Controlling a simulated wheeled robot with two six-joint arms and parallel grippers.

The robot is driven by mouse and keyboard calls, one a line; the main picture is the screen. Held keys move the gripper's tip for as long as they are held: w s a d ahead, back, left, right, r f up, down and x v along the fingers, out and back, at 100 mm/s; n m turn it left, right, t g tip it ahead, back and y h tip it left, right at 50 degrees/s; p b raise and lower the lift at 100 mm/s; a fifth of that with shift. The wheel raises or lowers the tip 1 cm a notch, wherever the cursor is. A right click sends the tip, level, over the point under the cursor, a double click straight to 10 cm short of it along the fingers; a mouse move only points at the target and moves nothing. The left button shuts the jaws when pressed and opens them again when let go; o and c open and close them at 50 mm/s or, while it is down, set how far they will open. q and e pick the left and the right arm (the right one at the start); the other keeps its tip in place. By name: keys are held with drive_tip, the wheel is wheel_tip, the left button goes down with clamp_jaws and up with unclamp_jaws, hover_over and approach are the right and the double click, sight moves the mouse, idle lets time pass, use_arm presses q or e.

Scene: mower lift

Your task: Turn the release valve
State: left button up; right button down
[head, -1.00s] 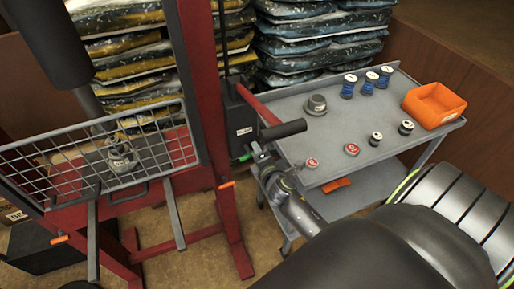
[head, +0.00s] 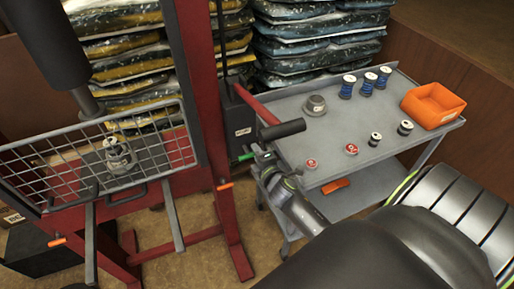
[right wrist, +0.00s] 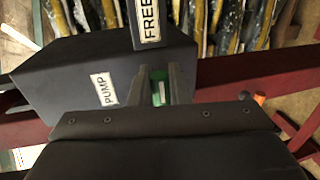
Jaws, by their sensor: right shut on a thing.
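The release valve is a small green knob (right wrist: 158,90) on the side of the black pump box (right wrist: 105,80), which carries a PUMP label. In the right wrist view it sits between the fingers of my right gripper (right wrist: 158,97), which is shut on it; the fingers hide most of it. In the head view my right gripper (head: 259,156) reaches in from the right to the lower side of the black pump box (head: 238,120), just under the pump lever's black grip (head: 283,129). My left gripper is in neither view.
A red press frame (head: 205,110) with a wire guard (head: 60,165) stands at left. A grey cart (head: 330,135) at right holds spools, small parts and an orange bin (head: 434,105). Stacked bags (head: 320,40) stand behind. A block labelled FREE (right wrist: 150,25) is close above the fingers.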

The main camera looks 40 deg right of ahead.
drive_tip(key=c, duration=1.4)
unclamp_jaws()
drive_tip(key=shift+w, duration=0.1)
drive_tip(key=shift+c, duration=0.2)
drive_tip(key=v, duration=1.7)
drive_tip(key=shift+s, duration=0.25)
